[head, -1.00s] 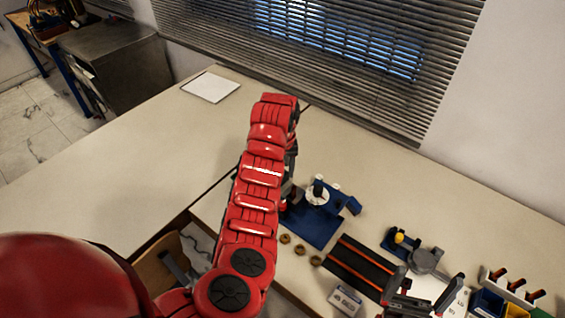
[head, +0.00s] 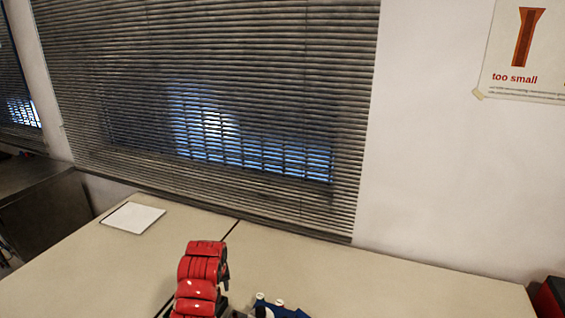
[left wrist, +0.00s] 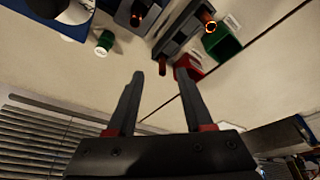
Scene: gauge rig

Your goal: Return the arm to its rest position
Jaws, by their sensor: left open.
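My left arm (head: 200,275) is red and reaches up from the bottom edge of the head view, over the bench; its gripper is not clearly seen there. In the left wrist view my left gripper (left wrist: 160,75) has its two dark fingers apart with nothing between them. Beyond the fingertips lie a small green and white cylinder (left wrist: 104,42), a red box (left wrist: 188,70) and a green box (left wrist: 222,42). My right gripper is in neither current view.
A blue fixture (head: 290,312) with white round tops is cut off by the head view's bottom edge. A white sheet (head: 132,217) lies at the back left of the bench (head: 400,285). Blinds (head: 210,100) and a wall stand behind; the back right bench top looks clear.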

